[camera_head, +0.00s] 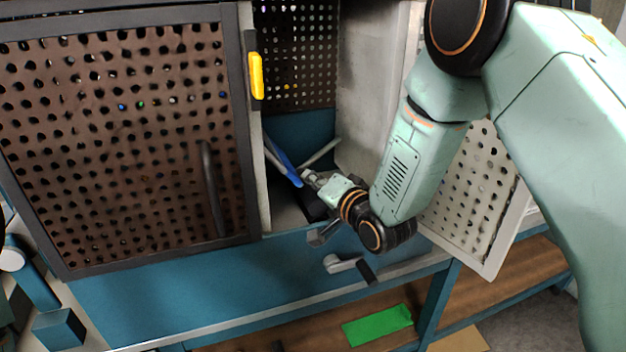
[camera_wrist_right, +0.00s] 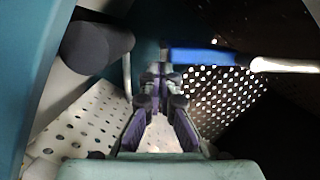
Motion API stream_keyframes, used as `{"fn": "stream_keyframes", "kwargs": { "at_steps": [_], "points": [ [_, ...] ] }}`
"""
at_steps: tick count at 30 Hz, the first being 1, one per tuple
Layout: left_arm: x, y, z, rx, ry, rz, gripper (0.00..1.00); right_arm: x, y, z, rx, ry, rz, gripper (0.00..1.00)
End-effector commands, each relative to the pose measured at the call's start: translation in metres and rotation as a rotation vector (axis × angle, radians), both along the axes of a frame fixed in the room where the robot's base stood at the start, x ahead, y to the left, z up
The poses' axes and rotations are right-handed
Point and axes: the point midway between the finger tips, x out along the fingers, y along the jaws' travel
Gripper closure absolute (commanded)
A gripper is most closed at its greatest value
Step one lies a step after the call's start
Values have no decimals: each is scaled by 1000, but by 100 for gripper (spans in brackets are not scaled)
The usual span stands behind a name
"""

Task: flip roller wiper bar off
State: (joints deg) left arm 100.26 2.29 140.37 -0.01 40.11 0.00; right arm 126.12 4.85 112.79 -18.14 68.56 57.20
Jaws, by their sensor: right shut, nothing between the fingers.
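A blue bar (camera_head: 284,163) slants inside the open bay of the machine, with a pale rod (camera_head: 319,153) beside it; this looks like the wiper bar. In the right wrist view the blue bar (camera_wrist_right: 205,57) lies across, just beyond the fingertips, and the pale rod (camera_wrist_right: 285,66) continues to the right. My right gripper (camera_head: 311,178) reaches into the bay by the blue bar's lower end. Its fingers (camera_wrist_right: 163,76) are shut and empty; I cannot tell whether they touch the bar. A dark cylinder (camera_wrist_right: 95,47), perhaps a roller, is at left. My left gripper is out of view.
A brown perforated guard (camera_head: 120,140) with a black handle (camera_head: 212,188) closes the left side. A white perforated panel (camera_head: 468,205) stands open at right. A lever handle (camera_head: 345,264) projects below the bay. A green sheet (camera_head: 378,325) lies on the lower shelf.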

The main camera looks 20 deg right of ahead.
Motion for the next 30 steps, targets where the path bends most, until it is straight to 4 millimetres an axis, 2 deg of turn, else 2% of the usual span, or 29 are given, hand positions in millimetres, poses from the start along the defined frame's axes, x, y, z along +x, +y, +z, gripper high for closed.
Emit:
{"fn": "stream_keyframes", "kwargs": {
  "at_steps": [11,30],
  "points": [
    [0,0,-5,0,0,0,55,0,4,-7,71,5,1,100],
    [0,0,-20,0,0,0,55,-1,31,-27,523,19,1,100]
  ]
}}
